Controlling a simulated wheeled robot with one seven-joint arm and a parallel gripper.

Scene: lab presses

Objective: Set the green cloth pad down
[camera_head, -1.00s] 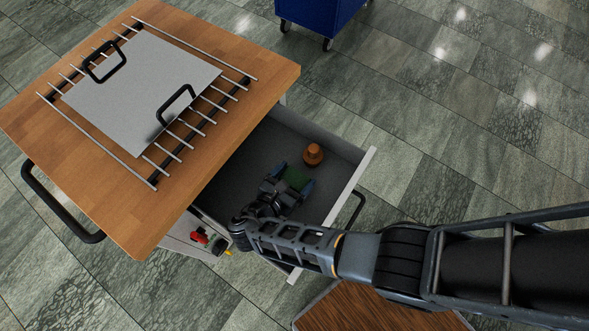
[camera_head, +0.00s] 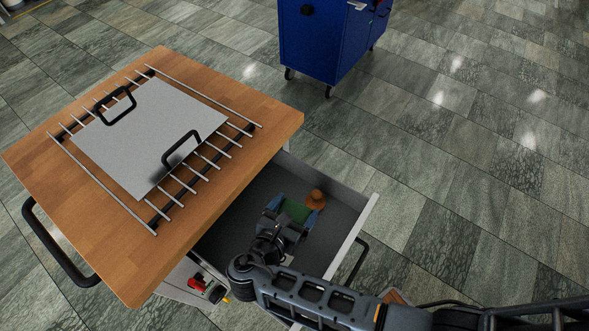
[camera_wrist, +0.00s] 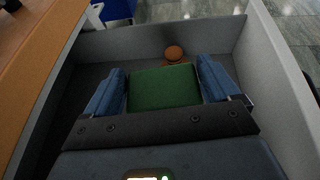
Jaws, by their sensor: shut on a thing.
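The green cloth pad (camera_wrist: 163,88) is between the two blue fingers of my gripper (camera_wrist: 164,86) in the wrist view. My gripper is shut on it. In the head view the pad (camera_head: 296,210) shows as a small green patch at the end of my gripper (camera_head: 296,211), inside or just over the open drawer (camera_head: 338,189). The drawer's walls rise on both sides of the pad in the wrist view. I cannot tell whether the pad touches the drawer floor.
An orange-brown knobbed object (camera_head: 316,198) stands in the drawer just beyond the pad. The wooden cart top (camera_head: 260,110) carries a wire rack and a grey plate (camera_head: 150,135) with two black handles. A blue cabinet (camera_head: 325,45) on wheels stands behind. The floor on the right is clear.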

